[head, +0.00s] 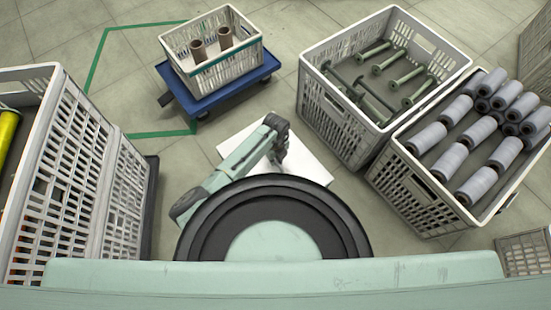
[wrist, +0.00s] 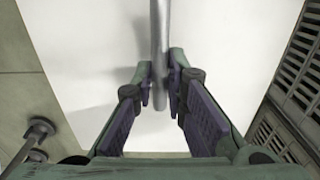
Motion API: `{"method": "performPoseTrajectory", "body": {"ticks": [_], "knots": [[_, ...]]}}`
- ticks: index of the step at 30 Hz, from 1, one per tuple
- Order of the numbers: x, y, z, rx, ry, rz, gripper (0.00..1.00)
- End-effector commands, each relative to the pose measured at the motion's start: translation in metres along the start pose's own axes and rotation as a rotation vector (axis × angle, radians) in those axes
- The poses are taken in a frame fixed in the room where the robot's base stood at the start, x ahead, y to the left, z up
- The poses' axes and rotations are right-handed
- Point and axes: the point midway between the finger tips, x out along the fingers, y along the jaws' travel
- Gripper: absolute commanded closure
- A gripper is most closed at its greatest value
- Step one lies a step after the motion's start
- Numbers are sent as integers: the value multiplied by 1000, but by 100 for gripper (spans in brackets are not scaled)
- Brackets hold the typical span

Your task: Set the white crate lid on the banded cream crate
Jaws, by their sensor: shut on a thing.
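The white crate lid (wrist: 90,50) fills much of the wrist view as a flat white panel with a grey bar-like handle (wrist: 160,45). My gripper (wrist: 160,88) is shut on that handle.
The cream crate sits on a blue dolly (head: 215,97) beside green floor tape (head: 150,134). Pale crates with green bobbins (head: 343,110) and grey-wound bobbins (head: 428,205) stand at right. A tall crate (head: 70,170) stands at left. Floor between lid and dolly is clear.

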Motion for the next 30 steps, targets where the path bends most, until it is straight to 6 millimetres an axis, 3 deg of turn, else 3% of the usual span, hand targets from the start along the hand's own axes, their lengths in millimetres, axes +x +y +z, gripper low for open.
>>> {"method": "performPoseTrajectory", "body": {"ticks": [8, 20, 30], "knots": [[-7, 0, 0, 0, -1, -1, 100], [-50, 0, 0, 1, -1, 0, 100], [-50, 0, 0, 0, 0, 0, 100]]}}
